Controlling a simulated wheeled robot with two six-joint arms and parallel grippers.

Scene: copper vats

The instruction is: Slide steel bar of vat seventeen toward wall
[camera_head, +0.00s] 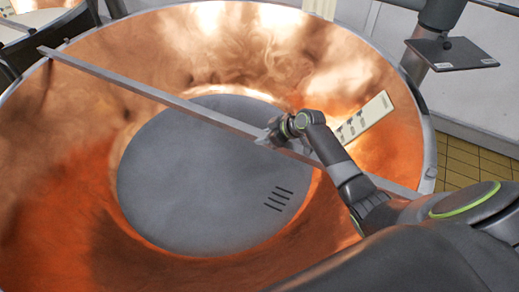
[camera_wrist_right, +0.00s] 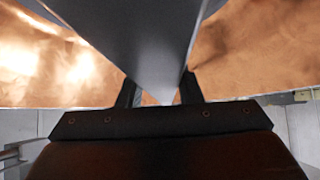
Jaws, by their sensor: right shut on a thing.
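A large open copper vat (camera_head: 75,125) with a grey floor fills most of the head view. A long steel bar (camera_head: 150,92) lies across its rim, from the upper left to the lower right. My right gripper (camera_head: 275,138) is shut on the bar near its middle, above the vat. In the right wrist view the bar (camera_wrist_right: 140,45) runs between the two dark fingers of my right gripper (camera_wrist_right: 160,90). My right arm hides part of the bar's right half. My left gripper is not in view. I cannot read a vat number.
A pale label strip (camera_head: 365,118) shows by the vat's right side. A dark plate on a post (camera_head: 450,53) stands beyond the right rim. Yellow floor tiles (camera_head: 470,160) and a pale wall (camera_head: 490,90) lie at the right. Another vat (camera_head: 25,25) stands at the upper left.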

